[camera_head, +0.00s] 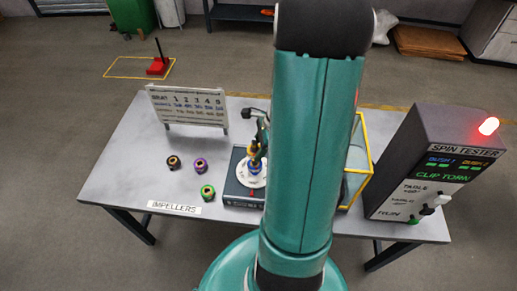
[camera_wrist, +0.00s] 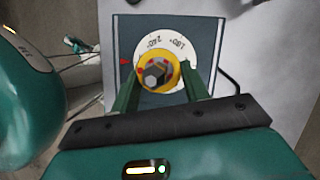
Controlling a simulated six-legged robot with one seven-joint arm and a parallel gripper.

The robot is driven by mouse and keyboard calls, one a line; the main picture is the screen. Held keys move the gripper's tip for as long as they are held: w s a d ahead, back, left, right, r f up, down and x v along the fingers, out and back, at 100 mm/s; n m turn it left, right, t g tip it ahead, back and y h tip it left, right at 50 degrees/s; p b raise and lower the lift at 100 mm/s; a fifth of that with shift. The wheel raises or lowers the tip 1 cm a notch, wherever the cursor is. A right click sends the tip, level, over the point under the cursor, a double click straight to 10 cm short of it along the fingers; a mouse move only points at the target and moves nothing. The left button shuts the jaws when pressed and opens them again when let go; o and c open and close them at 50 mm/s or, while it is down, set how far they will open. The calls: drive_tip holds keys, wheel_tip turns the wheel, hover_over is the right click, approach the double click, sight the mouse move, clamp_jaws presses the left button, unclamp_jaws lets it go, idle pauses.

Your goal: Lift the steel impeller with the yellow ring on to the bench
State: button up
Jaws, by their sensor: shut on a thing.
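The steel impeller (camera_wrist: 152,76) with its yellow ring (camera_wrist: 173,80) sits between the fingers of my gripper (camera_wrist: 159,88) in the wrist view. The fingers are shut on it from both sides. Behind it is a white marked disc (camera_wrist: 180,44) on a dark square unit (camera_wrist: 209,38), with a red pointer at the disc's left. In the head view my gripper (camera_head: 256,155) is at the white disc (camera_head: 252,174) on the bench (camera_head: 124,182), partly hidden by my arm. I cannot tell whether the impeller touches the disc.
Three other impellers, dark (camera_head: 174,162), purple (camera_head: 200,165) and green (camera_head: 208,192), stand on the bench's left part by the IMPELLERS label (camera_head: 174,207). A white chart board (camera_head: 188,106) stands behind. A yellow-edged clear box (camera_head: 361,175) and the spin tester (camera_head: 424,160), red lamp lit, reading CLIP TORN, are right.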

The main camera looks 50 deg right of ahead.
sight(258, 149)
wheel_tip(258, 149, up, 11)
drive_tip(key=shift+f, duration=0.2)
idle(1.7)
